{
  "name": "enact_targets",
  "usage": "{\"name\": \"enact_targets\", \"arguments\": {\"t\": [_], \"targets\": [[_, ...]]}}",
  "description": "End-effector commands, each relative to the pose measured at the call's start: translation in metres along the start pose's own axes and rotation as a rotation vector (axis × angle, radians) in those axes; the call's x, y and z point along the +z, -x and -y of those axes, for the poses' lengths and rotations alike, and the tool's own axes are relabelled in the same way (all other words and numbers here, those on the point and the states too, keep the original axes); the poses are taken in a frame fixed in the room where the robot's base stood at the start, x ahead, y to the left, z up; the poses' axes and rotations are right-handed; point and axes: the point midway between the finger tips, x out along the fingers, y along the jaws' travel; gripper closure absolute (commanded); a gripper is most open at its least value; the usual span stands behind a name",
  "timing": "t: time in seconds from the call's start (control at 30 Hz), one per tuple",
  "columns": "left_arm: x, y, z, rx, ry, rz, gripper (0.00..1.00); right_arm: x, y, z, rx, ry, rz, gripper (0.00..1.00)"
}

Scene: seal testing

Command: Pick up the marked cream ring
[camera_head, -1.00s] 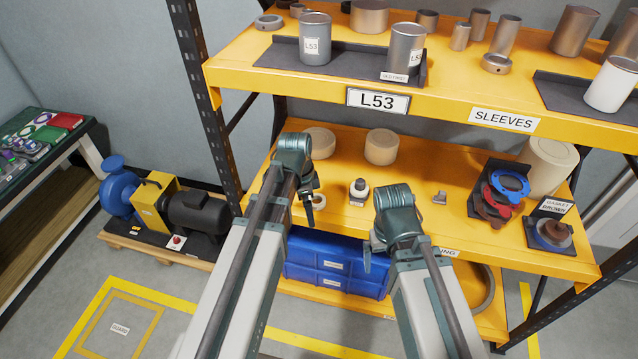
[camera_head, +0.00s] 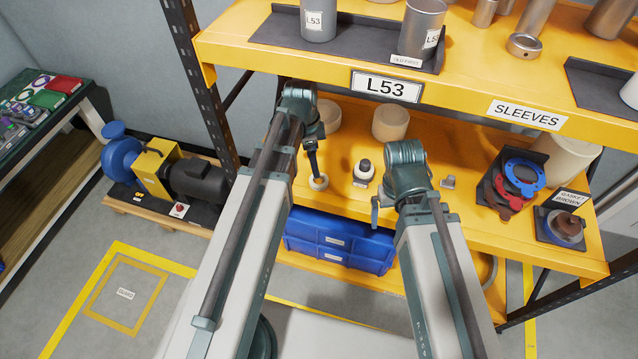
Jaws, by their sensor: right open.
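A small cream ring (camera_head: 319,184) lies on the yellow lower shelf (camera_head: 465,225), left of its middle. My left gripper (camera_head: 315,172) points down at this ring, its dark finger tip overlapping the ring in the picture; whether it touches is unclear, and so is whether the jaws are open. A second cream ring-like piece (camera_head: 363,178) with a dark top stands to its right. I cannot make out a mark on either. My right gripper (camera_head: 378,213) is open near the shelf's front edge, partly hidden by its wrist, and seems to hold nothing.
A small metal part (camera_head: 448,182), red and blue gaskets (camera_head: 523,176) and a brown gasket stand (camera_head: 563,228) are to the right. Blue bins (camera_head: 340,243) sit below. The upper shelf (camera_head: 300,60) with grey sleeves overhangs.

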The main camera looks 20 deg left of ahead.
Motion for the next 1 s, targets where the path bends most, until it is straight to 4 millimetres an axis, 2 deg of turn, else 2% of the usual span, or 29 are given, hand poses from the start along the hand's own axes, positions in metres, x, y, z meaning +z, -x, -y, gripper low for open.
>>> {"name": "enact_targets", "arguments": {"t": [0.03,0.23,0.67,1.0], "targets": [[0.001,-0.015,0.000,0.000,-0.001,0.000,0.00,-0.001,-0.015,0.001,0.000,0.000,0.000,0.00],[0.001,-0.042,0.000,0.000,-0.001,0.000,0.00,-0.003,-0.042,0.004,0.000,0.000,0.000,0.00],[0.000,-0.054,0.001,0.000,0.000,0.000,0.00,-0.003,-0.053,0.005,0.000,0.000,0.000,0.00],[0.001,-0.094,0.005,0.000,0.000,0.000,0.00,-0.005,-0.093,0.009,0.000,0.000,0.000,0.00]]}}
